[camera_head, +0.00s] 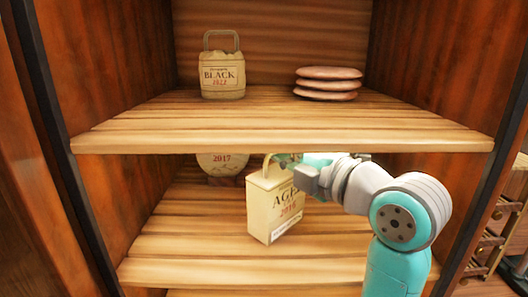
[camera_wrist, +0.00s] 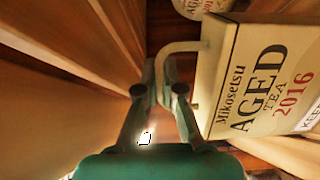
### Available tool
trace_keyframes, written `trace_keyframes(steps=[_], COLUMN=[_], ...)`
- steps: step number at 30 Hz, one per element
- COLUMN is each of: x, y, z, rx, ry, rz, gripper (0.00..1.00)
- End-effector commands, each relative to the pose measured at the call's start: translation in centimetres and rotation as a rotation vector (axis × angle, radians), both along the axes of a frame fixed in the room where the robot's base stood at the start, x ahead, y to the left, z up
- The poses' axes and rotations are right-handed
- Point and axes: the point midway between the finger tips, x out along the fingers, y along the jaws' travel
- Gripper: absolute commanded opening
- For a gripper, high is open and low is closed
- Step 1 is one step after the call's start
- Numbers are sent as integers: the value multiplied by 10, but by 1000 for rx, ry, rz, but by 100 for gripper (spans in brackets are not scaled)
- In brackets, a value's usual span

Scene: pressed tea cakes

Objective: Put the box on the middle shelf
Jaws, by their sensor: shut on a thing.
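The box (camera_head: 272,207) is cream with a handle on top and reads "AGED TEA 2016". In the head view it is slightly tilted, in the opening above the lower visible shelf (camera_head: 190,272); I cannot tell whether its base touches the boards. My gripper (camera_head: 285,162) reaches it from the right, just under the upper visible shelf (camera_head: 280,141). In the wrist view the fingers of my gripper (camera_wrist: 165,88) are shut on the pale handle, and the box (camera_wrist: 262,80) appears sideways at the right.
A "BLACK" tea container (camera_head: 222,75) and a stack of flat round cakes (camera_head: 328,83) stand on the upper visible shelf. The lower shelf's front left is clear. Wooden side walls flank the opening.

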Motion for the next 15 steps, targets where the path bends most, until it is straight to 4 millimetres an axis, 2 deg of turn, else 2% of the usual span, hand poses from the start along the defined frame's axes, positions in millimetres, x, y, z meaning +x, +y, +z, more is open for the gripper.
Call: trace_keyframes(steps=[1, 3, 15], x=[-4, -7, -8], y=[-3, -4, -5], z=[-9, -14, -18], rx=[0, 0, 1], ry=[2, 1, 1], rz=[0, 1, 1], gripper=[0, 0, 0])
